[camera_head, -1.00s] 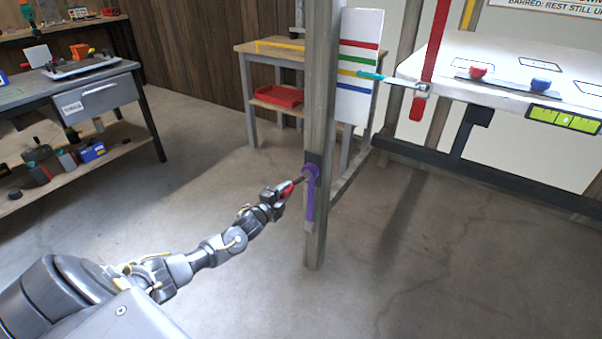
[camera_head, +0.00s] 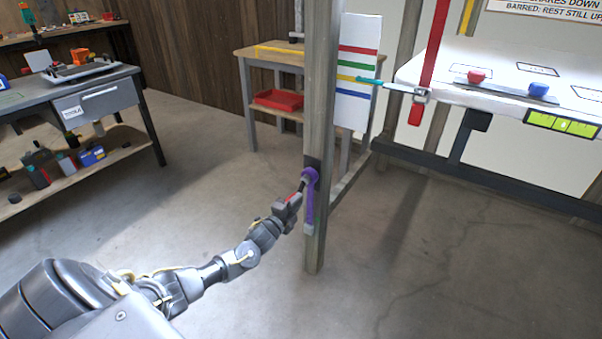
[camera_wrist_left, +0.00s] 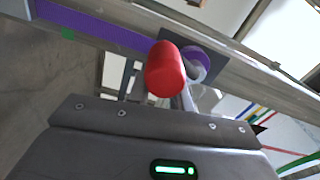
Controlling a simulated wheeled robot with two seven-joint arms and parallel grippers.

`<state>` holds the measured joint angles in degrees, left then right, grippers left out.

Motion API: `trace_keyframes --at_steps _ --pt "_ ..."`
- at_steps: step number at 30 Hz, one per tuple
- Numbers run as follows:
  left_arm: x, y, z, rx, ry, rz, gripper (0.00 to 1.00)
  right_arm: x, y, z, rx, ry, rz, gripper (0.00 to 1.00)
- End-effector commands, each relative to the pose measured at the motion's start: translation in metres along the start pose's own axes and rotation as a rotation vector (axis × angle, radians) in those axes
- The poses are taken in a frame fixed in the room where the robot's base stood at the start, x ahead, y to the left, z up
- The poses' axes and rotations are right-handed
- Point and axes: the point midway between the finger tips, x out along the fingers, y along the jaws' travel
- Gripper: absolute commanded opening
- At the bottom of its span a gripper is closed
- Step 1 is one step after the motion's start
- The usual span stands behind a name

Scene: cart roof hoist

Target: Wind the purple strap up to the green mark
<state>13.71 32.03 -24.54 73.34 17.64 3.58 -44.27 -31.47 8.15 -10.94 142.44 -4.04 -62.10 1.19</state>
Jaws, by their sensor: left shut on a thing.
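A purple strap (camera_head: 309,209) hangs down the wooden post from a purple winch drum (camera_head: 310,177). Both show in the wrist view, strap (camera_wrist_left: 100,30) and drum (camera_wrist_left: 196,60). My left gripper (camera_head: 291,200) is left of the post, shut on the winch crank's red handle (camera_wrist_left: 165,70). Its fingertips are largely hidden in the wrist view. The white board (camera_head: 349,112) behind the post carries red, green, yellow and blue lines. The green mark (camera_head: 357,64) lies between red and yellow. A teal pointer (camera_head: 369,80) reaches the board at about the yellow line, below green. My right gripper is not in view.
The white roof panel (camera_head: 450,55) at right bears a red knob (camera_head: 476,77) and a blue knob (camera_head: 538,88). A red strap (camera_head: 436,40) hangs by its edge. A wooden table (camera_head: 262,48) and grey bench (camera_head: 40,98) stand behind. Floor left of the post is clear.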

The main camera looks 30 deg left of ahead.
Motion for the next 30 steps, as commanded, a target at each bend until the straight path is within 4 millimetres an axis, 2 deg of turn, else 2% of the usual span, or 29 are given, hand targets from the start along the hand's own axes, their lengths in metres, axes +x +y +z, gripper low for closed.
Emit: trace_keyframes --at_steps 1,14,23,30 --pt "0.004 -0.011 -0.010 -0.005 0.003 -0.019 0.00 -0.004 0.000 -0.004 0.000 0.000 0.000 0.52" --pt "0.002 -0.003 -0.019 -0.001 -0.002 -0.007 0.00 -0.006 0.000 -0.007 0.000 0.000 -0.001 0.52" --pt "-0.001 -0.010 -0.053 0.000 -0.001 -0.004 0.00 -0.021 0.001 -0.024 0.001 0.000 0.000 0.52" --pt "-0.001 -0.007 -0.054 0.001 -0.002 -0.003 0.02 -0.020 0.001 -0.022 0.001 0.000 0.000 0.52"
